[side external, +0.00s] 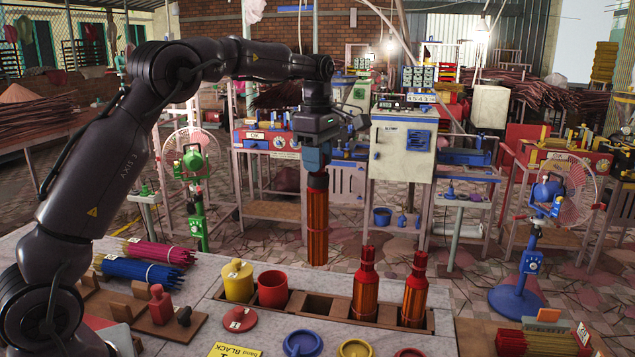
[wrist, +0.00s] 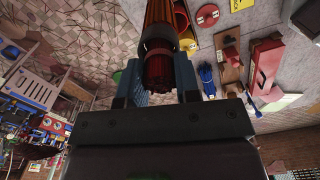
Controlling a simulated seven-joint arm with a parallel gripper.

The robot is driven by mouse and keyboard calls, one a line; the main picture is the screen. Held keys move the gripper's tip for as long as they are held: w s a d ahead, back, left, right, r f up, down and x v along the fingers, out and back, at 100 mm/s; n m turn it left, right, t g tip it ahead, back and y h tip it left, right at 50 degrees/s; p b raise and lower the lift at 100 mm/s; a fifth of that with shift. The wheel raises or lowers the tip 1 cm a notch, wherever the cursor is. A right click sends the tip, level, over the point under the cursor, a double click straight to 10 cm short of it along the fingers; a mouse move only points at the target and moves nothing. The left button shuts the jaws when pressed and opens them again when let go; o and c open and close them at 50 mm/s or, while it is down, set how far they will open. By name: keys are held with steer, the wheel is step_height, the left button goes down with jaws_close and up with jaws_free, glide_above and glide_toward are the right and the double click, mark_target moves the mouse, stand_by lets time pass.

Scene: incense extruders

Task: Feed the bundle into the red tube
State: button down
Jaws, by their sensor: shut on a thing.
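My gripper (side external: 318,160) is shut on the upper end of a red-orange bundle of sticks (side external: 317,220). The bundle hangs upright in the air, behind the rack and to the right of the red tube. In the wrist view the bundle (wrist: 159,70) sits between the two blue fingers, with a dark band around it. The red tube (side external: 273,292) stands in the rack with its round top open. The bundle's lower end is apart from the tube, and is above rack height as far as I can tell.
A yellow tube (side external: 238,284) with a lid stands left. A red lid (side external: 240,319) lies in front. Pink (side external: 160,252) and blue (side external: 140,271) bundles lie left.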

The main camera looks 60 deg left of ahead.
steer(key=shift+r, duration=0.9)
steer(key=shift+s+a+r, duration=0.2)
steer(key=s+a, duration=0.7)
steer(key=s, duration=0.1)
step_height(320, 180, down, 12)
steer(key=shift+w+a+r, duration=0.2)
steer(key=shift+w+r, duration=0.05)
steer(key=shift+w, duration=0.05)
steer(key=shift+f, duration=0.15)
stand_by(0.8)
step_height(320, 180, down, 15)
stand_by(2.4)
stand_by(0.4)
